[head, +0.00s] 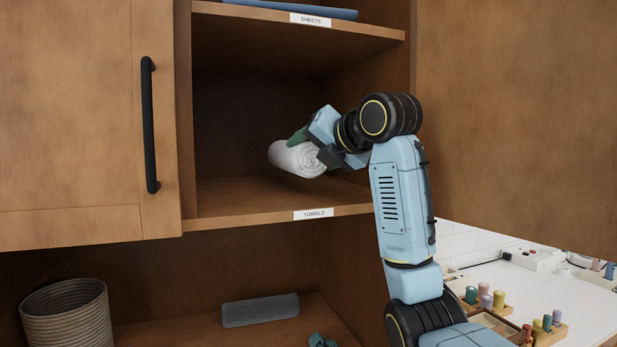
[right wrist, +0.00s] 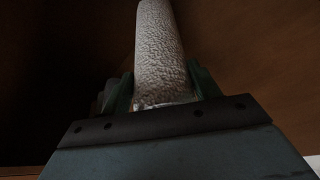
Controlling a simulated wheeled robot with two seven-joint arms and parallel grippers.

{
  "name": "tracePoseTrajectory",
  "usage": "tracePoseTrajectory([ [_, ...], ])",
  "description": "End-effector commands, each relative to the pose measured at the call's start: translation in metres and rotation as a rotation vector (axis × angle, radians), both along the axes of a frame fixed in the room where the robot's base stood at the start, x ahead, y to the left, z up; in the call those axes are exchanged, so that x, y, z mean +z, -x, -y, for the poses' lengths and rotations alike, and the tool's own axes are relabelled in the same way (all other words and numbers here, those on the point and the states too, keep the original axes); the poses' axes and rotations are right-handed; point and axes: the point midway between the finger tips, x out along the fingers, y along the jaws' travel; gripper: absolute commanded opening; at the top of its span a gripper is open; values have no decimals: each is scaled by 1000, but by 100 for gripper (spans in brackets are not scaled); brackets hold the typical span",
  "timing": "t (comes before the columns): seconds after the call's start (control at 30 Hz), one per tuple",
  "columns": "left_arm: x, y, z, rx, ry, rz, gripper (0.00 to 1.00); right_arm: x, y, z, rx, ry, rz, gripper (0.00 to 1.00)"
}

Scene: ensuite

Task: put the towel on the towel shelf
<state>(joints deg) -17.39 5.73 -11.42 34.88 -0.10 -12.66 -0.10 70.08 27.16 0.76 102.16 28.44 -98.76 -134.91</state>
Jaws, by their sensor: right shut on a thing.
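A rolled white towel (head: 292,158) is inside the middle compartment of the open cabinet, above the shelf board labelled TOWELS (head: 240,198). I see no clear contact between towel and board. My right gripper (head: 312,148) reaches in from the right and is shut on the towel near its right end. In the right wrist view, the towel (right wrist: 160,50) stands out lengthwise from between the green fingers (right wrist: 160,95). My left gripper cannot be made out in these views.
A shelf labelled SHEETS (head: 290,22) is above, with blue folded cloth. Below are a ribbed basket (head: 68,315) and a grey folded item (head: 260,310). Cabinet doors stand left (head: 75,120) and right (head: 520,110). The towel shelf's left part is bare.

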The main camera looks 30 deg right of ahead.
Motion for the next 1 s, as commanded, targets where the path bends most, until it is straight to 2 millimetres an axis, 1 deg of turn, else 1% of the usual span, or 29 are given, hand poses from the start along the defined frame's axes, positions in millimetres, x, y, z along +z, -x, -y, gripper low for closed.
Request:
tracePoseTrajectory([
  [0.1, -2, -10, -5, -3, -6, 16, 36, -10, 0, 0, 1, -1, 1, 33],
  [0.23, -6, -15, -5, -4, -5, 24, 36, -30, 0, 0, 1, -2, 1, 33],
  [0.3, -7, -15, -5, -5, -5, 24, 36, -37, 0, 0, 2, -1, 3, 33],
  [0.53, -6, -14, -5, -5, -5, 23, 36, -36, 1, 0, 0, 0, 4, 33],
  [0.67, -8, -11, -5, -5, -6, 19, 36, -40, 0, 1, -2, 2, 2, 33],
  [0.7, -8, -10, -6, -5, -7, 17, 36, -40, 0, 0, -1, 0, 0, 67],
  [0.73, -8, -10, -6, -5, -7, 15, 36, -40, 0, 0, -1, 0, 1, 70],
  [1.0, -8, -6, -6, -5, -8, 9, 36, -39, 0, 0, -1, 0, 1, 70],
])
